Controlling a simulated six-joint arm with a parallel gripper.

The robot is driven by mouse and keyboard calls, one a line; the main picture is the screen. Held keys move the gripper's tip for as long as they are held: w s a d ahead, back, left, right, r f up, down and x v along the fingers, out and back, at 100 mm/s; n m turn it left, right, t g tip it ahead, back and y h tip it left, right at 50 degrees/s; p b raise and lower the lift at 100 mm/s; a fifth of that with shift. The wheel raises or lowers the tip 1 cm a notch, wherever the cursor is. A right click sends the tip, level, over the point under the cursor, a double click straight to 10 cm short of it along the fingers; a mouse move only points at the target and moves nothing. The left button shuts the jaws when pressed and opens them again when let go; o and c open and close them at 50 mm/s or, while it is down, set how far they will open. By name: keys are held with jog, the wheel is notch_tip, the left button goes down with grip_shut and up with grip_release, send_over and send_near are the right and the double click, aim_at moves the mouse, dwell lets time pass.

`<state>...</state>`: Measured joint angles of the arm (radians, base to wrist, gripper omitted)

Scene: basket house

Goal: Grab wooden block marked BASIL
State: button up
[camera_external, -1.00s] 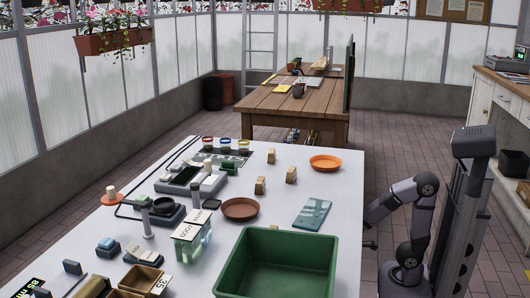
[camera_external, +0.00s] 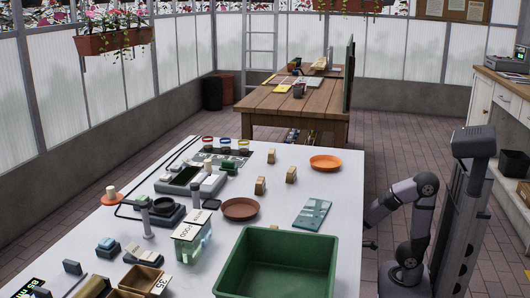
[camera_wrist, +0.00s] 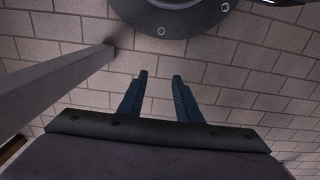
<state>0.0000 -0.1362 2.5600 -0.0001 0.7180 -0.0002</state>
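Three small wooden blocks stand on the white table: one at the back (camera_external: 272,155), one to the right (camera_external: 291,174) and one in front (camera_external: 260,185). Their markings are too small to read, so I cannot tell which says BASIL. My gripper (camera_external: 371,245) is off the table's right edge, low beside my arm and away from the blocks. In the wrist view my gripper (camera_wrist: 160,76) has its two fingers apart with nothing between them, over the brick floor.
A green bin (camera_external: 232,275) stands at the table's front right. A brown saucer (camera_external: 240,208), an orange dish (camera_external: 325,162) and a blue-grey packet (camera_external: 312,214) lie near the blocks. Devices and bottles crowd the left side. The table's right edge strip is clear.

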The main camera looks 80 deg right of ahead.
dwell(0.4)
jog(key=o, duration=0.8)
jog(key=shift+o, duration=0.2)
